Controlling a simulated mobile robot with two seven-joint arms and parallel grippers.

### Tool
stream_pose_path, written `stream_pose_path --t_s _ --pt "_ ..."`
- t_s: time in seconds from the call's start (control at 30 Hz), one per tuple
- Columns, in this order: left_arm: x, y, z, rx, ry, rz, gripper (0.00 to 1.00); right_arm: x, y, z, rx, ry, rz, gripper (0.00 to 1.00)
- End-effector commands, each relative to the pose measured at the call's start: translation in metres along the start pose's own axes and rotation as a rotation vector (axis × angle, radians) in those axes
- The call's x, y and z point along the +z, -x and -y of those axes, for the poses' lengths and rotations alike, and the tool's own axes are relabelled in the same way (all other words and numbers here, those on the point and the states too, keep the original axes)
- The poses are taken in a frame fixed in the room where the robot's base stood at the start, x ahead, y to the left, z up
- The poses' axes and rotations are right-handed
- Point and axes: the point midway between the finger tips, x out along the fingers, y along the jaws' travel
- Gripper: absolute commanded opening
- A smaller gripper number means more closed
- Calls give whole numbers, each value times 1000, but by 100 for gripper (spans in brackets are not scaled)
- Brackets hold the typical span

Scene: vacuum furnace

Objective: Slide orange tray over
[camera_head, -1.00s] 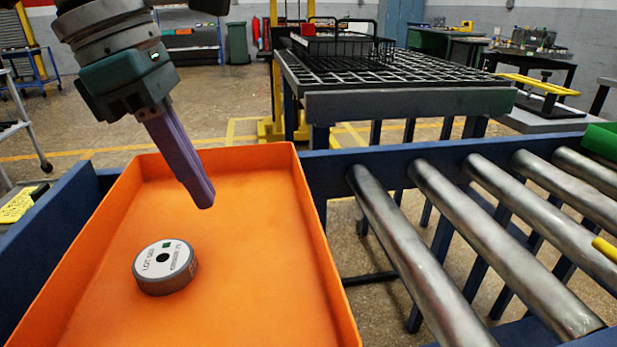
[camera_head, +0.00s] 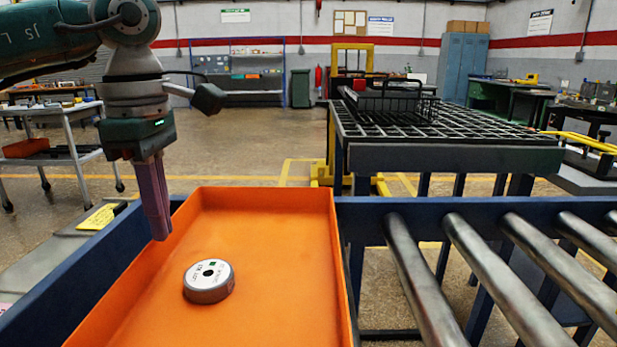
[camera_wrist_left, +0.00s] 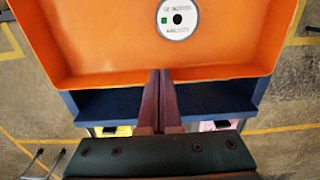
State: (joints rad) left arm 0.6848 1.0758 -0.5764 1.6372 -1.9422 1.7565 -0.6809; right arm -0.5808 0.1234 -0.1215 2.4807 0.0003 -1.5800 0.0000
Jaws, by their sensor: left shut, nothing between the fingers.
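The orange tray (camera_head: 275,235) is a shallow open box at the left end of the roller conveyor, and it also shows in the left wrist view (camera_wrist_left: 105,40). A round disc with a white label (camera_head: 208,281) lies inside it, and it shows at the top of the left wrist view (camera_wrist_left: 177,19). My left gripper (camera_head: 161,238) is shut and empty, its purple fingers pointing down at the tray's left wall. In the left wrist view the fingertips (camera_wrist_left: 160,72) overlap the tray's near wall. I cannot tell whether they touch it. My right gripper is not in view.
Bare metal rollers (camera_head: 480,270) extend right of the tray, inside a blue frame (camera_head: 375,211). A black grid-topped table (camera_head: 450,157) stands behind. A yellow note (camera_head: 102,217) lies left of the tray. A wheeled cart (camera_head: 60,150) stands at far left.

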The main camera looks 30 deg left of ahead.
Motion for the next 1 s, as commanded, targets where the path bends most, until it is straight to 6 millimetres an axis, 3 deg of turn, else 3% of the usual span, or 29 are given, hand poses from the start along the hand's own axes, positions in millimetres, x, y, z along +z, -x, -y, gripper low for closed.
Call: stream_pose_path --t_s 0.23,0.7,1.0 --pt "0 -33 1 -2 -1 0 0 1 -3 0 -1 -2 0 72" --pt "-1 -39 0 2 0 0 0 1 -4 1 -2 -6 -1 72" --pt "-40 -41 0 1 2 -4 0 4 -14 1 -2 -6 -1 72"
